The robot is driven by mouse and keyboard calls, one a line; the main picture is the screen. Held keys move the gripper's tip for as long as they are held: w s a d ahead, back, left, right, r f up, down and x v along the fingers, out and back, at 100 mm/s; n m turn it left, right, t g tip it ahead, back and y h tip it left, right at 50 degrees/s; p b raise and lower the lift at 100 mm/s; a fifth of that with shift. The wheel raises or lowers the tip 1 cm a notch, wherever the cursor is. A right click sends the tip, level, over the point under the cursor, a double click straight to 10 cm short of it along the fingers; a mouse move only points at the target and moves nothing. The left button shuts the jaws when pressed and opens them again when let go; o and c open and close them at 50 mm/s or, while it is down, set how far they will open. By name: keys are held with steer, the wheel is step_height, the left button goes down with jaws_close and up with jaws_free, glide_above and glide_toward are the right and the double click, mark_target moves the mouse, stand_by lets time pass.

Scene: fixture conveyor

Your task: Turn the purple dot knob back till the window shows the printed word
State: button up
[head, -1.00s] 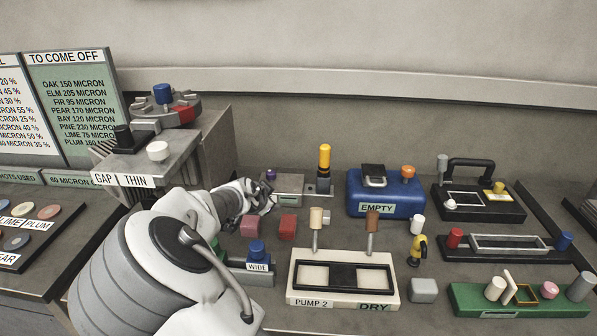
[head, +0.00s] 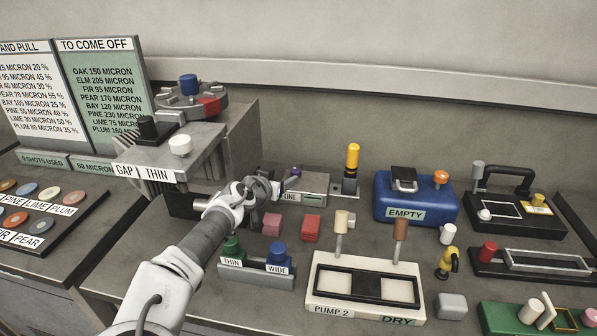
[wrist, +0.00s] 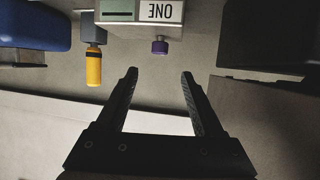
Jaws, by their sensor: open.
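The purple dot knob (wrist: 160,47) sits on the side of a small grey box (wrist: 150,28) labelled ONE in the wrist view. A small purple bit of the knob (head: 297,170) also shows at the box (head: 312,184) in the head view. My gripper (wrist: 160,74) is open and empty. Its fingertips lie just short of the knob, one toward each side, apart from it. In the head view my gripper (head: 275,188) is at the box's left end. A green panel with a dark slot (wrist: 118,13) is on the box beside the label; I can read no word there.
A yellow-topped post (head: 352,157) stands close to the box's right, and a blue EMPTY unit (head: 415,200) is beyond it. Pink (head: 272,224) and red (head: 311,228) blocks lie in front. The GAP THIN machine (head: 190,150) rises at the left, close to my arm.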

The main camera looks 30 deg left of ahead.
mark_target(295, 171)
steer(key=x, duration=1)
steer(key=shift+w+f, duration=0.15)
jaws_close()
